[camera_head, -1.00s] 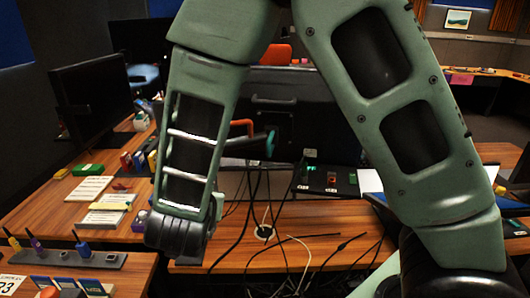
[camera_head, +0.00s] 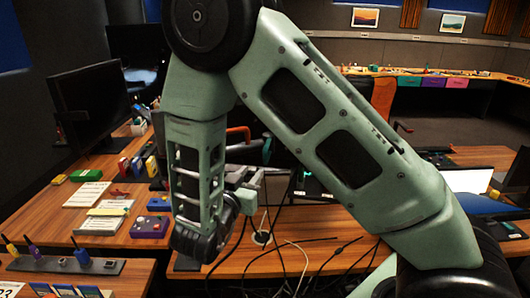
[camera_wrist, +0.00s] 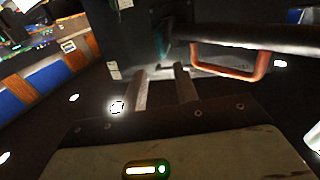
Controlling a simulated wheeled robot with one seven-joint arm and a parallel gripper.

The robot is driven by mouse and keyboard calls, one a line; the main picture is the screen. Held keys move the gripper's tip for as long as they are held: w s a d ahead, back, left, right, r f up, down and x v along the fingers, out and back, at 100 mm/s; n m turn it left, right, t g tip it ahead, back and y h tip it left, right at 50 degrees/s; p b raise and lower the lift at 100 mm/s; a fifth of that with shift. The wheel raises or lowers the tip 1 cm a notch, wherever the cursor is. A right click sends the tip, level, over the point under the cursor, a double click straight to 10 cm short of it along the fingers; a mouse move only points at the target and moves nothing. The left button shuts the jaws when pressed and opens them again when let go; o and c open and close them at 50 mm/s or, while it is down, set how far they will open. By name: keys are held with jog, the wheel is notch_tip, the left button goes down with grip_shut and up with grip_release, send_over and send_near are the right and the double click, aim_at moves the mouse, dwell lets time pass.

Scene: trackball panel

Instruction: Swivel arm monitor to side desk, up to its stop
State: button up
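The orange handle (camera_wrist: 262,66) shows as a loop on a dark bar in the wrist view, beside a large dark panel (camera_wrist: 125,35) that looks like the back of the arm monitor. My gripper (camera_wrist: 160,72) points toward this panel, with its two fingers apart and nothing visible between them. The handle is right of the fingers and looks apart from them. In the head view, my gripper (camera_head: 255,178) is partly hidden behind my forearm, above the wooden desk. An orange piece of the handle (camera_head: 238,130) shows above it. My arm hides most of the swivel monitor there.
A dark monitor (camera_head: 92,100) stands on the left side desk (camera_head: 45,215), among papers and small boxes. Loose cables (camera_head: 290,250) lie on the middle desk (camera_head: 345,225). A lit screen (camera_head: 467,180) is at right. Open floor (camera_head: 455,130) lies behind.

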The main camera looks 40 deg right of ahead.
aim_at(264, 157)
jog(key=p+x, duration=0.3)
jog(key=x, duration=0.8)
grip_shut()
